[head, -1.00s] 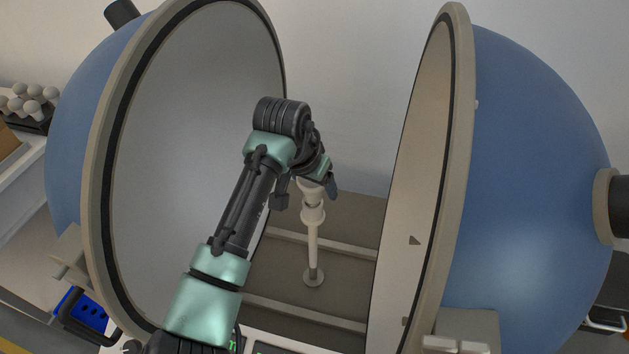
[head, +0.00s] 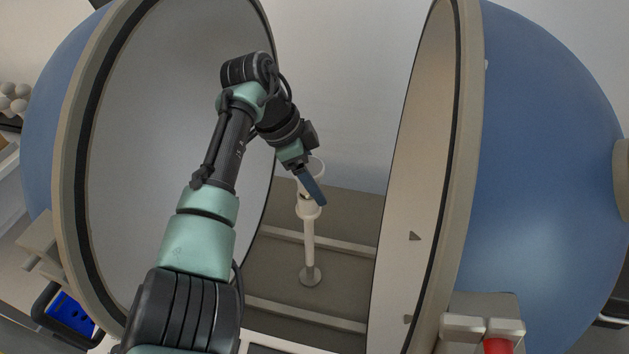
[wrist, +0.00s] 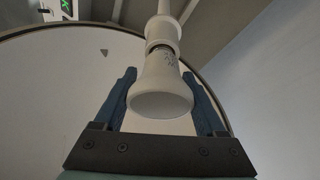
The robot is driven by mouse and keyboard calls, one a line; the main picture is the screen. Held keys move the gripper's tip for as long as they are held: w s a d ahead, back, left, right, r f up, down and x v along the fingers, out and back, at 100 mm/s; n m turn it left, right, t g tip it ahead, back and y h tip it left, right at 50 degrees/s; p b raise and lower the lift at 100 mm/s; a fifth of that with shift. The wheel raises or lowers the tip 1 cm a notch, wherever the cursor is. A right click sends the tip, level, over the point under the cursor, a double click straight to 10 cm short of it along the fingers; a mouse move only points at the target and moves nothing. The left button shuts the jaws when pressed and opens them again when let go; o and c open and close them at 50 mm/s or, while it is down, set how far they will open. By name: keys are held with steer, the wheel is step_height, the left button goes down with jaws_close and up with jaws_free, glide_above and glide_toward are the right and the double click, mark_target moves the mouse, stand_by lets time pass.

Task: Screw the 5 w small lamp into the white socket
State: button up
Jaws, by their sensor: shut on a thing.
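The small lamp (wrist: 160,92) is white, with its wide round face toward the wrist camera and small print on its neck. My gripper (wrist: 163,100) is shut on it, one blue finger on each side. The white socket (wrist: 163,30) lies beyond the lamp's neck, in line with it, and a thin dark band shows where they meet. In the head view my gripper (head: 312,186) is at the top of the white post, one blue finger in front of the lamp (head: 317,165). The socket (head: 308,210) is just below. How deep the lamp sits is hidden.
Two blue sphere halves, the left (head: 45,140) and the right (head: 550,150), stand open around the post (head: 309,245). Their rims leave limited room at the sides. Pale bulbs (head: 14,98) are at far left. A red object (head: 497,346) is at lower right.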

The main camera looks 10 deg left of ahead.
steer(key=o, duration=1.2)
steer(key=shift+o, duration=0.2)
